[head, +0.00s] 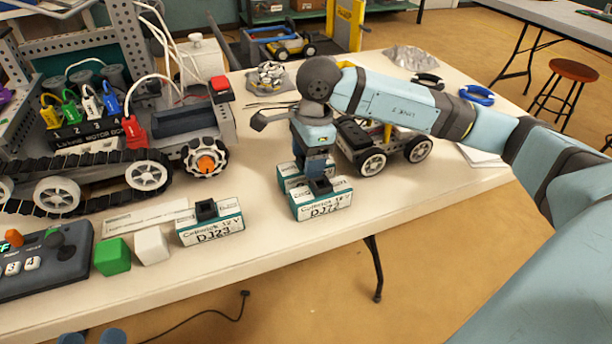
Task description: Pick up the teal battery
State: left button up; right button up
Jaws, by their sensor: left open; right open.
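Several teal-and-white batteries lie on the table, two with black blocks visible on top. One marked DJ23 (210,230) lies at the table's front edge. Another marked DJ72 (322,207) lies further right. A third battery (287,177) is just behind it, partly hidden by my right gripper. My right gripper (315,175) points down over these two batteries, open; its fingertips are close to the DJ72 battery's black block, and I cannot tell whether they touch. Two blue fingertips of my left gripper (92,338) show at the bottom left, apart and empty, below the table edge.
A green cube (112,257), a white cube (151,246) and a control box (40,268) are left of the DJ23 battery. A tracked robot (90,165) fills the left side. A small wheeled car (385,145) stands close behind my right gripper. The table's front right is clear.

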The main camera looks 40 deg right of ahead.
notch_tip(320, 180, down, 3)
jog(key=shift+a+r, duration=0.1)
jog(key=shift+a, duration=0.05)
jog(key=shift+w, duration=0.1)
jog(key=c, duration=1)
pick_arm(q)
jog(key=shift+w+d+f+g, duration=0.1)
jog(key=shift+f+g, duration=0.3)
jog(key=shift+f, duration=0.35)
pick_arm(e)
jog(key=shift+c, duration=0.2)
jog(key=shift+r, duration=0.15)
pick_arm(q)
jog(key=a+y+p, duration=0.1)
jog(key=p, duration=0.4)
jog(key=shift+a+f+y, duration=0.25)
jog(key=shift+a+y, duration=0.15)
pick_arm(e)
notch_tip(320, 180, up, 20)
